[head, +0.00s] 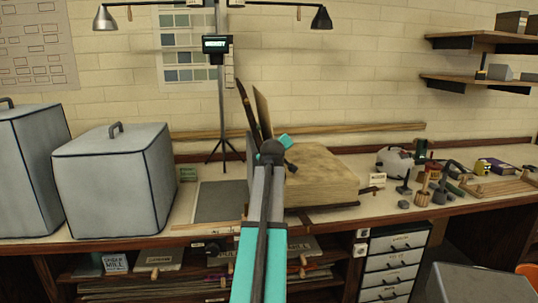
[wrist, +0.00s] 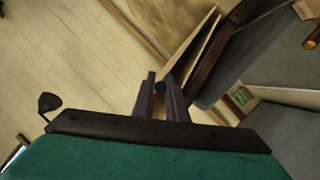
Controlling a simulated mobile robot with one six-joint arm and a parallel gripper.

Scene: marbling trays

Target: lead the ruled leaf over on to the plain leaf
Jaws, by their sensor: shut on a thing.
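A thick book (head: 318,178) lies open on the bench, its broad tan page facing up. A stiff tan leaf (head: 262,112) stands steeply up at the book's left side, beside a dark upright board (head: 247,106). The leaf also shows in the wrist view (wrist: 190,62), close to my fingers. My gripper (head: 286,142) is over the book's left part. In the wrist view my gripper (wrist: 160,80) has its fingers close together at the leaf, shut on it. I cannot see any ruling on it. The contact is partly hidden in the head view by my own arm.
Two grey covered boxes (head: 112,182) stand at the left. A grey mat (head: 218,201) lies left of the book. A lamp stand (head: 221,100) rises behind. Several small tools and a grey kettle-like pot (head: 394,160) are at the right. Shelves (head: 480,40) hang above right.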

